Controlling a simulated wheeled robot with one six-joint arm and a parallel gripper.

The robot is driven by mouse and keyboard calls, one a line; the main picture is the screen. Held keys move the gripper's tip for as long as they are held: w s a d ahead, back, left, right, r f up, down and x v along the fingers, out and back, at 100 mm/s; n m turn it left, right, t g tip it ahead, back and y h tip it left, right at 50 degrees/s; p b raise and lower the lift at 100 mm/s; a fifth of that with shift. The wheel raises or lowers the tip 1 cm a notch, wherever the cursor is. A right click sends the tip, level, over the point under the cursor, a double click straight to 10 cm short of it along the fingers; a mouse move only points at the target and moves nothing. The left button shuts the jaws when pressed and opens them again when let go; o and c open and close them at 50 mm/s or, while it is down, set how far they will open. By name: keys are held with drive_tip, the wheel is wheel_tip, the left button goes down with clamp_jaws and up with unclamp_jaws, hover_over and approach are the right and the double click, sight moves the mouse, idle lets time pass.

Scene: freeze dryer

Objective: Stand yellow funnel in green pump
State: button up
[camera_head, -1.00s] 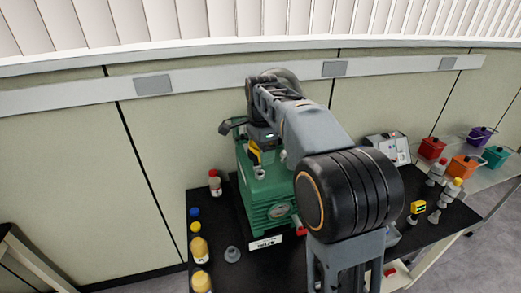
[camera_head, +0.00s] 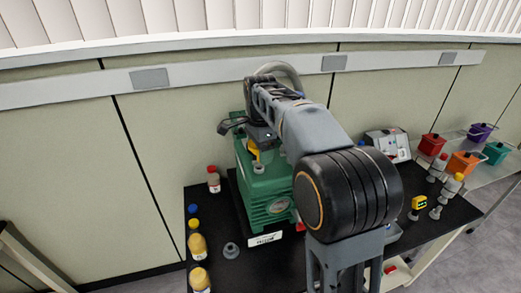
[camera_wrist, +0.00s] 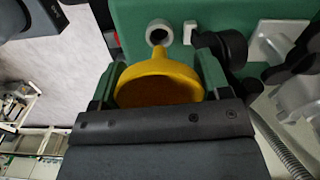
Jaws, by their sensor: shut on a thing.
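The yellow funnel (camera_wrist: 160,80) is held between the green fingertips of my gripper (camera_wrist: 158,72) in the wrist view. Its wide mouth faces the wrist camera and its spout points away, towards the grey round port (camera_wrist: 158,33) on top of the green pump (camera_wrist: 140,14). The spout tip appears close to the port's rim; I cannot tell whether they touch. In the head view my gripper (camera_head: 256,143) is above the top of the green pump (camera_head: 265,195), with the yellow funnel (camera_head: 254,153) just above the grey port (camera_head: 258,168). My arm hides part of the pump.
A black elbow fitting (camera_wrist: 228,47) sits beside the port. Several bottles, including a red-capped one (camera_head: 213,180), stand left of the pump on the black table (camera_head: 230,275). A yellow device (camera_head: 418,204) is at the right. The wall is close behind.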

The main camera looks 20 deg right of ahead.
drive_tip(key=shift+a+f, duration=0.15)
drive_tip(key=shift+f, duration=0.05)
drive_tip(key=shift+f+b, duration=0.4)
drive_tip(key=shift+f, duration=0.25)
drive_tip(key=shift+r+p, duration=0.1)
drive_tip(key=shift+p, duration=0.3)
idle(1.2)
idle(0.9)
drive_tip(key=o, duration=1)
drive_tip(key=shift+s, duration=0.1)
drive_tip(key=shift+c, duration=0.2)
